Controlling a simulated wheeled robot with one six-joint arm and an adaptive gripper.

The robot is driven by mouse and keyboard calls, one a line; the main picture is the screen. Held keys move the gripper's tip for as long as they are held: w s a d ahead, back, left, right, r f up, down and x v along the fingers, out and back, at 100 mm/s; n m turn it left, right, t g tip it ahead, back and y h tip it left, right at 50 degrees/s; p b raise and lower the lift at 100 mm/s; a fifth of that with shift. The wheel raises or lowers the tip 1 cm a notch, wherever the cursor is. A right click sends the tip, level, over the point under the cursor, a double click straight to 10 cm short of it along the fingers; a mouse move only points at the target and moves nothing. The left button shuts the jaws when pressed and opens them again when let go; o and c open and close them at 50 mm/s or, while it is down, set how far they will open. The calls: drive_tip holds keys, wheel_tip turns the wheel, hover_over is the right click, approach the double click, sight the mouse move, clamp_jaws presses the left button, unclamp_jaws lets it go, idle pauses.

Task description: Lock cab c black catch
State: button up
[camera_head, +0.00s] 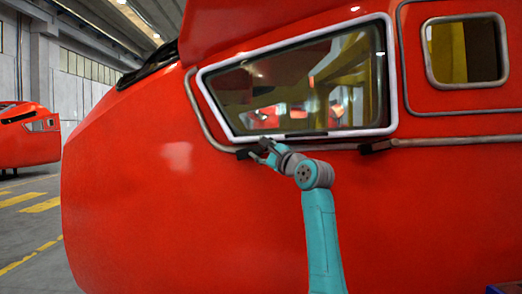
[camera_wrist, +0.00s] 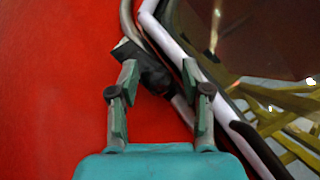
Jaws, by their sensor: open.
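A black catch (camera_head: 244,154) sits on the grey rail under the windscreen of the red cab (camera_head: 180,215). In the wrist view the dark catch (camera_wrist: 150,68) lies slantwise across the space between my fingertips, with a pale end at the upper left. My gripper (camera_head: 262,151) is at the catch in the head view, just right of its visible end. In the wrist view my gripper (camera_wrist: 159,76) is open, one finger each side. I cannot tell whether the fingers touch the catch. My gripper hides part of it in the head view.
A second black catch (camera_head: 378,147) sits farther right on the rail. The white-framed windscreen (camera_head: 300,85) is just above my gripper; its white frame (camera_wrist: 168,40) runs close to the right finger. Another red cab (camera_head: 25,150) stands far left beyond open floor.

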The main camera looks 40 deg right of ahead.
clamp_jaws()
